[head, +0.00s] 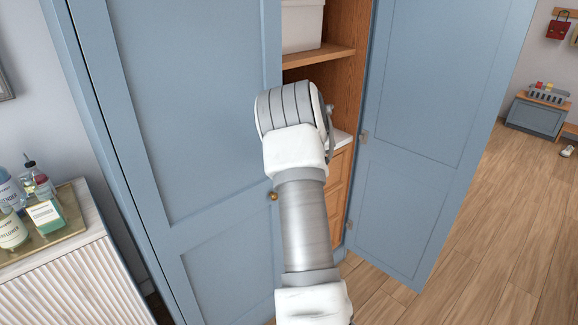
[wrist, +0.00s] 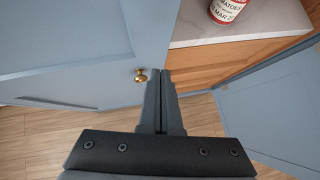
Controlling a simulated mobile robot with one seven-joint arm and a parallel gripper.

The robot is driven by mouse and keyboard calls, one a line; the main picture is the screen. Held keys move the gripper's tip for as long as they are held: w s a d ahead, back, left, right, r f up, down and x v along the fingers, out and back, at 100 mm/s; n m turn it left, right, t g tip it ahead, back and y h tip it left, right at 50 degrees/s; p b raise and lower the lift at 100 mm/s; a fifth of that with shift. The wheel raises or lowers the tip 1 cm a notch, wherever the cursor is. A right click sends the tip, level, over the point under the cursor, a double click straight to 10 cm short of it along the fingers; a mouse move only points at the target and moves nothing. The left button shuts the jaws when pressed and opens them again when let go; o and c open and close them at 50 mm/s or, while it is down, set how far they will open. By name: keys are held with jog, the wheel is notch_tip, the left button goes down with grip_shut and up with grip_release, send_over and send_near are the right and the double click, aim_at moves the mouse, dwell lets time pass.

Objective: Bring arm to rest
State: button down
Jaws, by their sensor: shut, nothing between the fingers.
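My gripper (wrist: 161,75) shows in the wrist view with its two dark fingers pressed together and nothing between them. Its fingertips are beside a round brass knob (wrist: 141,75) on the left blue cupboard door; I cannot tell whether they touch it. In the head view my arm reaches up in front of the blue larder, and its own links hide the gripper. The left door (head: 190,120) looks closed or nearly so. The right door (head: 425,130) stands open.
Wooden shelves (head: 330,54) and a white bin (head: 302,25) show inside. A red-labelled can (wrist: 228,8) stands on a pale shelf (wrist: 240,27). A ribbed sideboard (head: 70,285) with a tray of bottles is at left. Wooden floor (head: 500,210) lies open at right.

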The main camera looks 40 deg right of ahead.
jog(key=d+v, duration=0.1)
jog(key=v, duration=0.7)
jog(key=shift+d, duration=0.1)
jog(key=w+a+r+m+t+h, duration=0.1)
jog(key=a+r+m, duration=0.1)
jog(key=r+m, duration=0.3)
jog(key=w+a+r+m+t+h, duration=0.1)
jog(key=a+r+m+h, duration=0.15)
jog(key=r, duration=0.45)
jog(key=s+a+r+m+h, duration=0.1)
jog(key=s+a+r+m, duration=0.4)
jog(key=a+r+m, duration=0.5)
jog(key=s+a+f+m+g+y, duration=0.1)
jog(key=s+a+f+m+y, duration=0.1)
jog(key=s+a+m, duration=0.3)
jog(key=s+a+f+m+g+y, duration=0.2)
jog(key=s+a+f+m, duration=0.2)
jog(key=s+a, duration=0.7)
jog(key=s+a+f+m+g+y, duration=0.2)
jog(key=s+a+f+m, duration=0.2)
jog(key=s+a+m, duration=0.3)
jog(key=s+a, duration=0.1)
jog(key=a, duration=0.3)
jog(key=shift+s+a, duration=0.2)
jog(key=shift+s, duration=0.2)
